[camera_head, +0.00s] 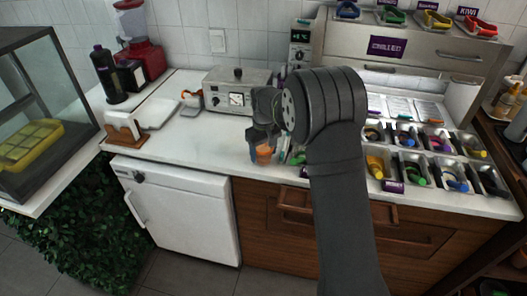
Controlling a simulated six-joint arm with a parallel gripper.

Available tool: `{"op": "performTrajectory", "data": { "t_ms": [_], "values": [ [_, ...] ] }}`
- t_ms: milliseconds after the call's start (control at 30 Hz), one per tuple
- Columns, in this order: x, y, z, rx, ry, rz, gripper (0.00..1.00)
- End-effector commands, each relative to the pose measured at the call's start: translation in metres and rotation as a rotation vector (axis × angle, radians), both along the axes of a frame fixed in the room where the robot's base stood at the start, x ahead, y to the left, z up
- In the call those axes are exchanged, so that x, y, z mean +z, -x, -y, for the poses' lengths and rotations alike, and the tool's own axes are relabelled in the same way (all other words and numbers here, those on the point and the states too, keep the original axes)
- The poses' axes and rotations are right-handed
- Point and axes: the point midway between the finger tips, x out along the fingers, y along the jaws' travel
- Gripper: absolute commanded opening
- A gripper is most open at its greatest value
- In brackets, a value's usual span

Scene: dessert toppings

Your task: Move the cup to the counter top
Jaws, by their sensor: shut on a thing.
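A small orange cup (263,154) shows at the tip of my gripper (263,146), over the front part of the white counter top (205,150). My gripper points down and is shut on the cup. The cup looks upright. I cannot tell whether its base touches the counter or hangs just above it. Its upper part is partly hidden by my gripper, and my arm covers the counter to the right of it.
A metal machine with a dial (238,92) stands behind my gripper. Topping trays (425,165) fill the right side. A white board (157,112) and a wooden holder (124,130) lie at left. The counter left of the cup is clear.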

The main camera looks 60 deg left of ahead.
Motion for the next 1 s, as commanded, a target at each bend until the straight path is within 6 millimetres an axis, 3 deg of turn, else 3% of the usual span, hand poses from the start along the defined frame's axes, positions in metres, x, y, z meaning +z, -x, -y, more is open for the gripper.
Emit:
{"op": "performTrajectory", "data": {
  "t_ms": [1000],
  "values": [
    [-0.011, 0.0, 0.0, 0.0, 0.0, 0.0, 0.41]
  ]
}}
